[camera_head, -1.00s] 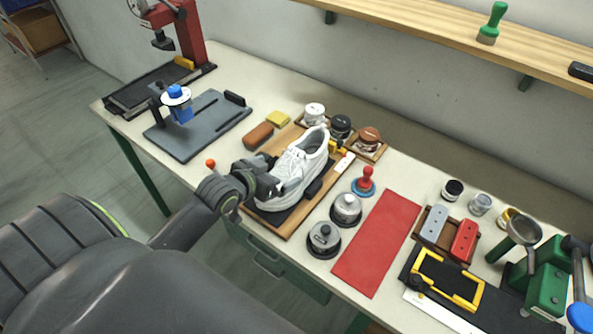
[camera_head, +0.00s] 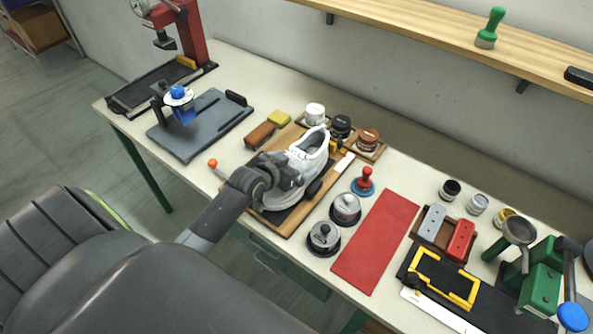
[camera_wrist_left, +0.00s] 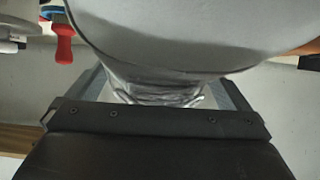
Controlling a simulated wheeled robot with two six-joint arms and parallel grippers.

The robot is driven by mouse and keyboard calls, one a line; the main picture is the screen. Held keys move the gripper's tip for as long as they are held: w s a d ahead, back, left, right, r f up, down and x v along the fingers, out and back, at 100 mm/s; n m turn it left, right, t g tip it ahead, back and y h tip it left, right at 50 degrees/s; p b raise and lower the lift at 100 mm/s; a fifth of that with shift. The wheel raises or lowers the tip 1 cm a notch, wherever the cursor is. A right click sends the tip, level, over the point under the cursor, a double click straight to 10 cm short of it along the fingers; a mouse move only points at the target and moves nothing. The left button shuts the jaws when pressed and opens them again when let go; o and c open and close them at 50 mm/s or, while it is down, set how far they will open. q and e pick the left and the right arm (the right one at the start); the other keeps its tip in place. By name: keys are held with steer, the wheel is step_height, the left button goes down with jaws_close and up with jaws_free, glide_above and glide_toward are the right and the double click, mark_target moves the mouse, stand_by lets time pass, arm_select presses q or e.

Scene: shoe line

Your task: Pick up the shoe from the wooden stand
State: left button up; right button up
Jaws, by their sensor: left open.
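The white shoe (camera_head: 312,146) sits on the wooden stand (camera_head: 301,234), over a dark pad. My left gripper (camera_head: 291,172) is at the shoe from above and the near side, and its wrist hides part of the shoe's middle. In the left wrist view the pale shoe (camera_wrist_left: 190,35) fills the top of the picture. The left gripper's open fingers (camera_wrist_left: 160,92) show on either side of a grey, laced-looking part of the shoe. Contact with the fingers cannot be made out. My right gripper is not in view.
Two grey-lidded tins (camera_head: 346,208) and a red-handled stamp (camera_head: 363,180) stand right of the stand. A brown brush block (camera_head: 259,135) and yellow sponge (camera_head: 279,118) lie to its left. Jars (camera_head: 315,113) stand behind it. A red mat (camera_head: 376,243) lies flat further right.

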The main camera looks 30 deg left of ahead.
arm_select(q)
steer(key=c, duration=1)
steer(key=shift+r, duration=0.1)
steer(key=shift+c, duration=0.2)
